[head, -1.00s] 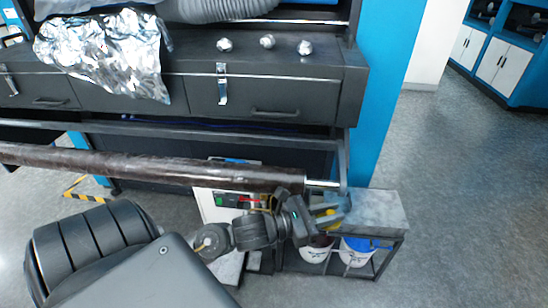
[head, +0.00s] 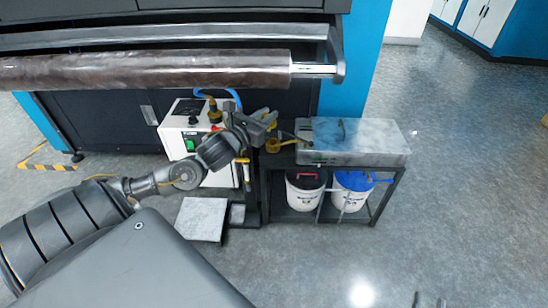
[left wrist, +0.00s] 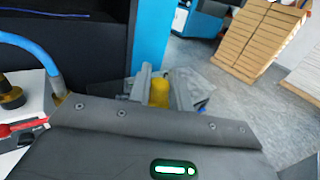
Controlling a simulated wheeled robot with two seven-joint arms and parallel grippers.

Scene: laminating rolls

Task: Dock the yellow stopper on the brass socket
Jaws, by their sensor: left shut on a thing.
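The yellow stopper (head: 273,146) is between the fingers of my left gripper (head: 284,138) in the head view, near the left end of a low metal-topped stand. In the left wrist view the yellow stopper (left wrist: 159,93) shows between the two fingers, partly hidden by the gripper body. The brass socket (head: 213,111) appears to be the upright brass fitting on the white box, left of my left gripper and apart from the stopper. The brass socket (left wrist: 11,94) also shows at the left edge of the left wrist view. Two tips of my right gripper (head: 430,301) show apart at the bottom edge.
The white box (head: 168,132) has a blue hose (head: 232,95) beside the socket. A long dark roll (head: 150,70) runs above. Two white buckets (head: 303,192) stand under the metal-topped stand (head: 355,140). The floor at right is clear.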

